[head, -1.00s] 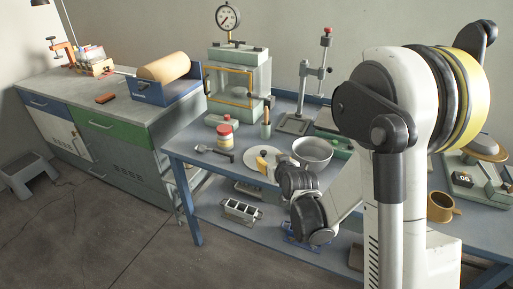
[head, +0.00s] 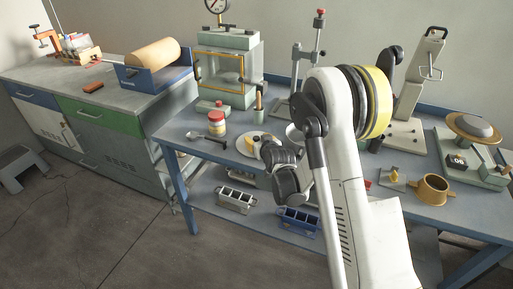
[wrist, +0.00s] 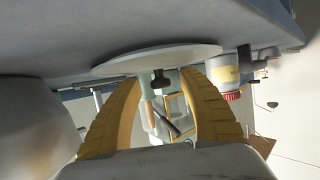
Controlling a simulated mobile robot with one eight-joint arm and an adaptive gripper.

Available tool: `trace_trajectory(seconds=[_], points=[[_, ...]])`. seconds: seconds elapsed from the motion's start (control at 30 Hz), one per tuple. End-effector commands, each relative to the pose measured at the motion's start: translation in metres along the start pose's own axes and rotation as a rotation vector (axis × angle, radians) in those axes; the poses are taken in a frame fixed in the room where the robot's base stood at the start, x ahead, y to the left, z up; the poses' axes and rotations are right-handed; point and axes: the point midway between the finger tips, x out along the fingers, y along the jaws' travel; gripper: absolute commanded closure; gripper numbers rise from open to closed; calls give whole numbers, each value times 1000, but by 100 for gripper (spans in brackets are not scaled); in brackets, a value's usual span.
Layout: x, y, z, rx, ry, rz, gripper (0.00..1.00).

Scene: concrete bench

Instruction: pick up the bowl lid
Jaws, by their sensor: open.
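The bowl lid (head: 244,147) is a pale flat disc on the blue bench, partly hidden by my gripper (head: 262,139) in the head view. In the wrist view, the lid (wrist: 150,60) spans the upper middle, with a small dark knob standing out from it. My gripper (wrist: 162,82) is open there, its two yellow fingers on either side of the knob, with visible gaps. I cannot tell whether a finger touches the lid. The metal bowl (head: 294,131) stands just right of the lid, mostly hidden behind my arm.
A glazed cabinet with a gauge (head: 227,70) and a metal stand (head: 300,85) are behind. A brass cup (head: 432,189) stands to the right.

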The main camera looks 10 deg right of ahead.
Motion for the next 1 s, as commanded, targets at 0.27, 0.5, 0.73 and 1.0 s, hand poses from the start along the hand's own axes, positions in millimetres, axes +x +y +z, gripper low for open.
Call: trace_trajectory(seconds=[0.27,0.5,0.73,1.0], points=[[8,0,-1,0,0,0,51],[8,0,-1,1,0,0,100],[8,0,-1,1,0,0,100],[-3,0,-28,1,0,0,100]])
